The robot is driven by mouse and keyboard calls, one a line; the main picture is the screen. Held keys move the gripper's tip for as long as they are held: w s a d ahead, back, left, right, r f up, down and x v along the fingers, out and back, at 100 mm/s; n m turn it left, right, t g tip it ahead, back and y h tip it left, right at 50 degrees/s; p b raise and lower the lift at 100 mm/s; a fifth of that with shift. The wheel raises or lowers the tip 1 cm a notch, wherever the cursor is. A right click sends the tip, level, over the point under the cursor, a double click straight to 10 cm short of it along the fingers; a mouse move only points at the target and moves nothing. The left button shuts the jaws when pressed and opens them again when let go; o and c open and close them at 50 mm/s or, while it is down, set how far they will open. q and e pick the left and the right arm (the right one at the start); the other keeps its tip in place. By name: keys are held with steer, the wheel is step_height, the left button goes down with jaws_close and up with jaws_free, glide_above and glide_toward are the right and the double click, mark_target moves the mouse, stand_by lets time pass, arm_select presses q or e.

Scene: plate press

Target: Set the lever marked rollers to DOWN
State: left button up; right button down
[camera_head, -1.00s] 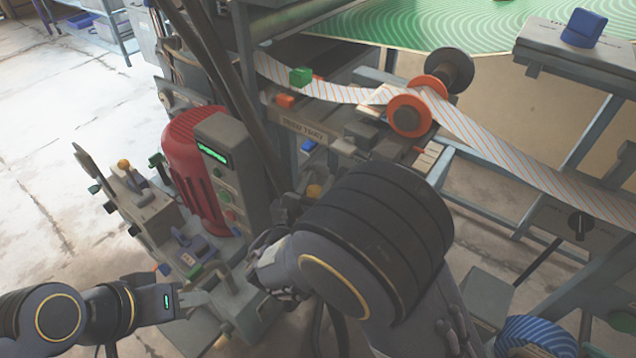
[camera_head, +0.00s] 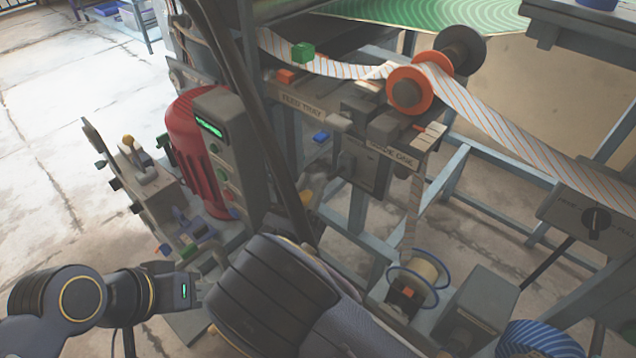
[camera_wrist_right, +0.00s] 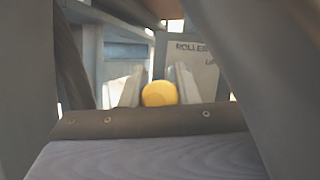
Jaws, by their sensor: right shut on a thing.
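In the head view, a small yellow-orange knob (camera_head: 306,198) shows just beyond my right arm, whose fingers I cannot make out there. My left gripper (camera_head: 206,292) is at the lower left, partly covered by my right arm.
A red motor housing (camera_head: 185,150) with a grey control box stands left of my right arm. The feed tray (camera_head: 300,104), orange rollers (camera_head: 407,94) and striped paper web (camera_head: 490,115) lie beyond. A spool (camera_head: 415,278) stands low at right. Bare floor (camera_head: 50,140) is at left.

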step_height(320, 180, down, 6)
steer(key=shift+y, duration=0.3)
steer(key=c, duration=1.2)
jaws_free()
steer(key=shift+w+d, duration=0.15)
steer(key=shift+d, duration=0.05)
steer(key=shift+o, duration=0.4)
steer(key=shift+r, duration=0.15)
steer(key=v, duration=0.8)
steer(key=shift+p, duration=0.4)
steer(key=shift+w, duration=0.1)
